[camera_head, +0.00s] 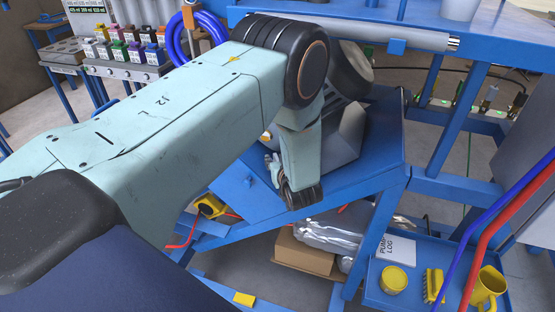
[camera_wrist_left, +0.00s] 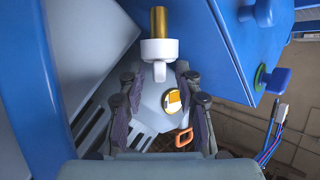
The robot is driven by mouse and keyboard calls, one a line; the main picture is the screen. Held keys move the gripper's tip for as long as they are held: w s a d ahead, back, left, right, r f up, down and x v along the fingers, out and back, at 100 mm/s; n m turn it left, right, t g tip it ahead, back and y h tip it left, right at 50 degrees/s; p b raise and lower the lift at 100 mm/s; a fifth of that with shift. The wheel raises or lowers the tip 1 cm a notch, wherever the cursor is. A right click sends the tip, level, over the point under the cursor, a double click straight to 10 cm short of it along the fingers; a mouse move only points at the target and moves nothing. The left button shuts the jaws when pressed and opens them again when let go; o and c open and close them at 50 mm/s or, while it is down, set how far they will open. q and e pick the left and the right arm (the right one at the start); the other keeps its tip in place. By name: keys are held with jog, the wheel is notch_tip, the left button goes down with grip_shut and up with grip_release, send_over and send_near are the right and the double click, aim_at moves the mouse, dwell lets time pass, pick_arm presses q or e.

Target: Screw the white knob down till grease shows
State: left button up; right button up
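The white knob (camera_wrist_left: 160,51) shows in the left wrist view, with a brass stem (camera_wrist_left: 159,20) above it and a small white tab below. My left gripper (camera_wrist_left: 160,80) is open. Its two dark fingers stand apart, one on each side of the tab, with the knob's wide part just beyond the fingertips. I cannot tell whether either finger touches it. In the head view my left gripper (camera_head: 302,195) points down over the blue machine stand, and I cannot make out the knob there. No grease is visible. My right gripper is not in view.
A blue box with a dark blue knob (camera_wrist_left: 277,80) stands right of the white knob. A round yellow-and-white label (camera_wrist_left: 172,101) and an orange loop (camera_wrist_left: 183,137) lie beyond the fingers. A blue tray (camera_head: 405,300) holds a yellow tub, brush and mug. Blue and red hoses (camera_head: 497,226) hang at right.

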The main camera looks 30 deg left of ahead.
pick_arm(q)
jog(key=shift+d, duration=0.15)
jog(key=shift+c, duration=0.3)
jog(key=shift+s+r, duration=0.1)
jog(key=shift+c, duration=0.7)
grip_shut()
jog(key=m+t+h, duration=0.1)
jog(key=m+h, duration=0.1)
jog(key=m+t+h+p, duration=0.1)
jog(key=m, duration=0.1)
jog(key=shift+s+a+t+h, duration=0.2)
jog(key=shift+a+t+h, duration=0.2)
jog(key=shift+a+m+t+h, duration=0.1)
jog(key=shift+m+t+h, duration=0.5)
jog(key=shift+m+h, duration=0.95)
jog(key=shift+m+h+p, duration=0.25)
jog(key=shift+h+p, duration=0.05)
jog(key=shift+h, duration=0.15)
